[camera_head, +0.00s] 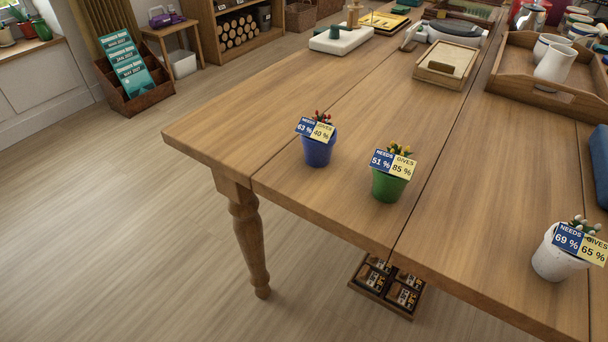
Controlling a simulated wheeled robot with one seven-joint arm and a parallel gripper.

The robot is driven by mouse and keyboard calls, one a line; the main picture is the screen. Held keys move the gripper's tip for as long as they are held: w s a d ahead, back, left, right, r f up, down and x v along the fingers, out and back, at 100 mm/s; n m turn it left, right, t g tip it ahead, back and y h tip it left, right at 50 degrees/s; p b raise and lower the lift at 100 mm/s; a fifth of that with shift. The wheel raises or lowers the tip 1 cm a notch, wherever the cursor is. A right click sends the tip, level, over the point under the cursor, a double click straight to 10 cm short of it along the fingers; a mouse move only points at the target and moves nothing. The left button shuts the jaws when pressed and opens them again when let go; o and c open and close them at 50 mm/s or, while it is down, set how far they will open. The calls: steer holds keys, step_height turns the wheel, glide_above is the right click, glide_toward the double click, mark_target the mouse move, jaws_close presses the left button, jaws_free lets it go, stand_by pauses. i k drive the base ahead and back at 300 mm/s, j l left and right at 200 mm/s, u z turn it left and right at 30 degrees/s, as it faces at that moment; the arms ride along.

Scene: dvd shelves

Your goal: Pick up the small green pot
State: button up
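The small green pot (388,186) stands upright on the wooden table (240,130), near its front edge. It holds a plant with yellow and orange buds and carries a blue and yellow label reading "NEEDS 51 %" and "GIVES 85 %". A blue pot (318,151) with red buds stands to its left and a little farther back, labelled 63 % and 40 %. A white pot (553,257) stands to its right and nearer, labelled 69 % and 65 %. The three pots are apart from each other. My gripper is not in view.
A wooden tray (508,76) with white cups stands at the back right. A shallow wooden box (447,64) lies farther back. A blue item (600,165) is at the right edge. Under the table is a dark case (386,286). The tabletop around the pots is clear, with open floor left.

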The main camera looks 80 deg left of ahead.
mark_target(393, 169)
steer(key=j+u, duration=0.1)
steer(key=u, duration=2.45)
